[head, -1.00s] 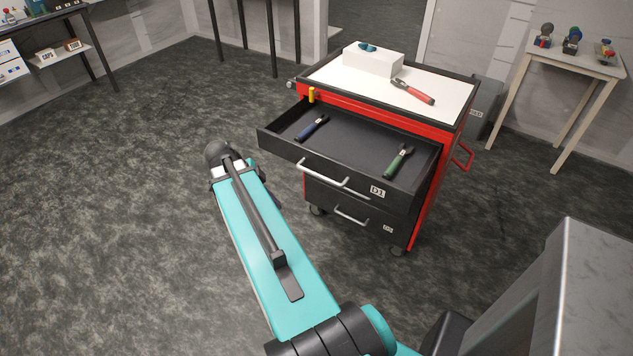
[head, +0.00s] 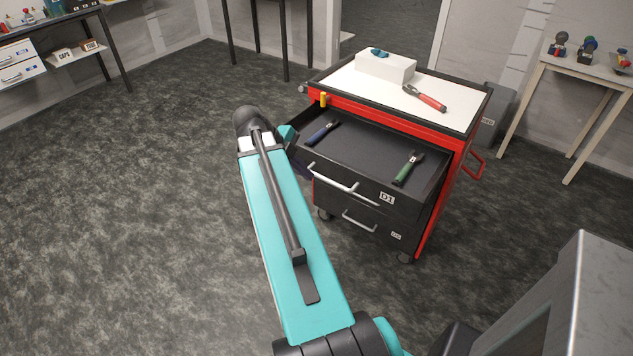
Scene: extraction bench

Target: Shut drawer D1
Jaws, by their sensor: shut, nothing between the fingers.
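Drawer D1 (head: 387,198) is the upper black drawer of a red tool cart (head: 437,206) and stands pulled well out. It has a silver bar handle (head: 345,183) on its front. Inside lie a blue-handled tool (head: 321,132) at the left and a green-handled tool (head: 407,169) at the right.
A lower drawer (head: 362,222) is shut. The white cart top (head: 345,83) carries a white box (head: 386,68) and a red-handled tool (head: 427,99). A small table (head: 585,75) stands at the right and a workbench (head: 45,19) at the far left. The carpet left of my arm is clear.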

